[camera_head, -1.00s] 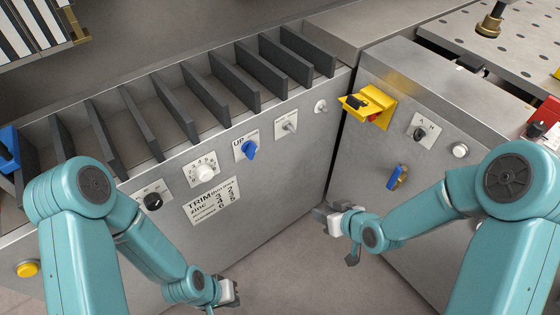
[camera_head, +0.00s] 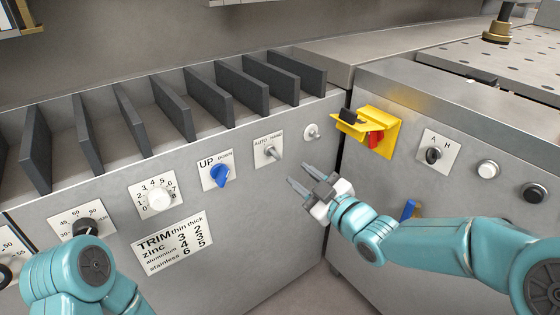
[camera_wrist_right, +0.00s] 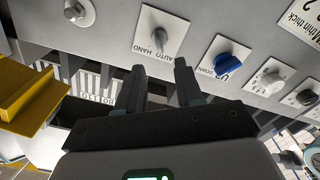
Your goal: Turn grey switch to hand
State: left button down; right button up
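The grey switch (camera_head: 270,152) sits on a white plate marked AUTO and HAND on the front of the left cabinet. It also shows in the right wrist view (camera_wrist_right: 160,38), beyond the fingertips. Its exact setting is hard to tell. My right gripper (camera_head: 298,174) is open and empty, just below and to the right of the switch, with its fingers pointing at the panel. In the right wrist view my two fingers (camera_wrist_right: 159,66) are spread apart, and the switch lies between their lines, not touched. My left gripper is out of view; only my left arm shows at bottom left.
A blue UP/DOWN switch (camera_head: 221,175) and a white dial (camera_head: 159,200) are left of the grey switch. A small round knob (camera_head: 312,132) is right of it. A yellow bracket (camera_head: 383,133) juts out from the right cabinet, near my right arm.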

aim_at(279, 158)
jog(key=x, duration=0.9)
jog(key=shift+w+a, duration=0.1)
jog(key=shift+w, duration=0.15)
grip_shut()
